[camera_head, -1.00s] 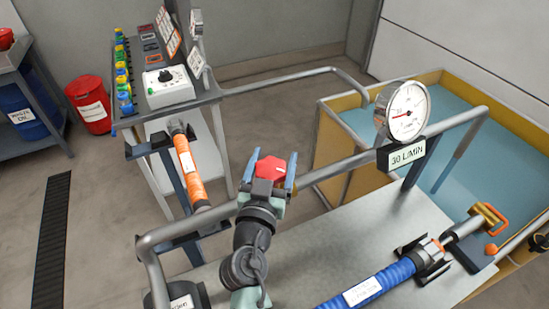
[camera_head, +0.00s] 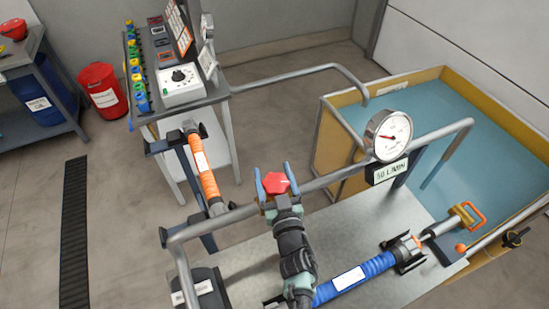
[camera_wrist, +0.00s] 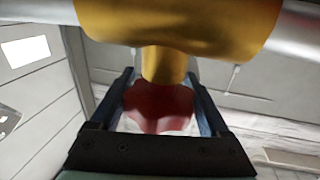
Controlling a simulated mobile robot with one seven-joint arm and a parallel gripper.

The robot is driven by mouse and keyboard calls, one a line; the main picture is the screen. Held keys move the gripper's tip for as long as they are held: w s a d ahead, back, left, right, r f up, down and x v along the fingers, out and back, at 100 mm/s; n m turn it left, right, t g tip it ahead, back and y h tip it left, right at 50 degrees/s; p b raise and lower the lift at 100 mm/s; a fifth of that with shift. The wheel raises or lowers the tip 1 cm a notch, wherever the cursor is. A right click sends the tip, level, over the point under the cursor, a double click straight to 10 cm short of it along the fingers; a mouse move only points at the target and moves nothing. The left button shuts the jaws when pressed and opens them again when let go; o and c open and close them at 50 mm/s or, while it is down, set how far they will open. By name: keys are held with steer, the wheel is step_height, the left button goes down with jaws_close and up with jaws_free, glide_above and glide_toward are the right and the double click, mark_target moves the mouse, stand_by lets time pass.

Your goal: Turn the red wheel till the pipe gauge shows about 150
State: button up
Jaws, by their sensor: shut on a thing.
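The red wheel (camera_head: 276,183) sits on the grey pipe above the metal bench. My gripper (camera_head: 273,187) is shut on it, with one blue finger on each side. In the wrist view the red wheel (camera_wrist: 160,107) lies between the fingers, below a brass valve body (camera_wrist: 165,30). The round white pipe gauge (camera_head: 388,135) stands on the pipe to the right; its red needle points to the left, but the numbers are too small to read. A plate (camera_head: 388,168) below it appears to read 50 L/MIN, though blurred.
A blue hose (camera_head: 360,278) lies on the bench (camera_head: 330,225) to the right of my arm. An orange hose (camera_head: 206,175) stands at the left. A yellow-walled water tank (camera_head: 345,130) is behind the pipe.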

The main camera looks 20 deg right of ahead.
steer(key=shift+w+r+n+y+p, duration=0.1)
steer(key=shift+r+n+y+p, duration=0.15)
steer(key=shift+n+y+p, duration=0.95)
steer(key=shift+a+f+n+y+b, duration=0.15)
steer(key=shift+n+y+b, duration=0.2)
steer(key=shift+y, duration=0.55)
steer(key=shift+a+r+n+y+b, duration=0.15)
steer(key=shift+n+y, duration=0.3)
steer(key=shift+y, duration=0.45)
steer(key=shift+a+f+n+y+b, duration=0.15)
steer(key=shift+n+y, duration=0.25)
steer(key=shift+y, duration=0.5)
steer(key=shift+a+g, duration=0.15)
steer(key=shift+g, duration=0.15)
steer(key=o, duration=1.2)
steer(key=shift+s, duration=0.2)
steer(key=v, duration=1.3)
steer(key=shift+w+f, duration=0.1)
